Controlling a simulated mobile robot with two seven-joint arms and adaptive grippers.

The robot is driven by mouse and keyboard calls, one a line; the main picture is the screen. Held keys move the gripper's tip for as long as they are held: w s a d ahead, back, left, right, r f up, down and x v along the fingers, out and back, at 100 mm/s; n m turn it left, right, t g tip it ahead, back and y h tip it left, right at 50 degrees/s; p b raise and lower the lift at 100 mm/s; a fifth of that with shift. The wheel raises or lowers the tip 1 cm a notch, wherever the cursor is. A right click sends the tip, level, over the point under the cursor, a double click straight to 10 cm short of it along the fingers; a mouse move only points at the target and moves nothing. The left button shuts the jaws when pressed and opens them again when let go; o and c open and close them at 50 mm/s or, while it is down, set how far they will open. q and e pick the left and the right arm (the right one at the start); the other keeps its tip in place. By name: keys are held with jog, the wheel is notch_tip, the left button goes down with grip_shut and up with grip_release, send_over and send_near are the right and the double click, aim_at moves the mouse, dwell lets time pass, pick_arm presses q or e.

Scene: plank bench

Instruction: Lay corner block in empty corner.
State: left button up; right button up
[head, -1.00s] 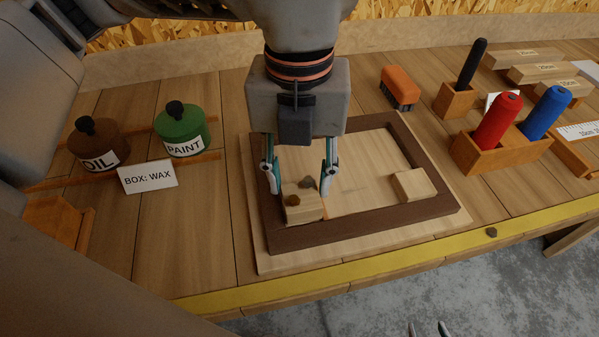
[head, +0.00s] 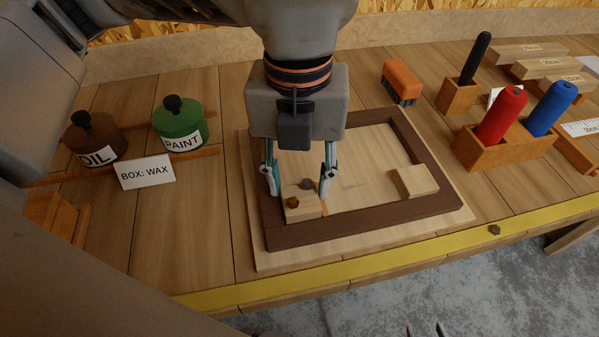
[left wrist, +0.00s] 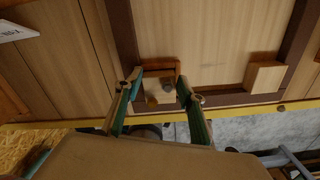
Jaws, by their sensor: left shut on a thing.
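The corner block (head: 303,211) is pale wood with a brown knob and a grey knob on top. My left gripper (head: 298,190) is shut on it, one finger at each side. The block is at the near left corner of the dark brown frame (head: 350,229), inside its rails. I cannot tell whether it rests on the base. In the left wrist view the block (left wrist: 158,96) sits between the fingertips (left wrist: 160,85). Another pale block (head: 413,181) lies in the near right corner. The tips of my right gripper (head: 424,331) show apart at the bottom edge, with nothing visible between them.
At left stand an oil pot (head: 92,139), a green paint pot (head: 180,122) and a "BOX: WAX" card (head: 146,172). An orange brush (head: 399,82) lies behind the frame. At right, a wooden holder (head: 492,153) carries red and blue cylinders. The yellow bench edge (head: 380,270) is in front.

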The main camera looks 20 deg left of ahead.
pick_arm(q)
jog(key=shift+f, duration=0.2)
jog(key=o, duration=1.2)
jog(key=shift+o, duration=0.2)
jog(key=shift+r, duration=0.1)
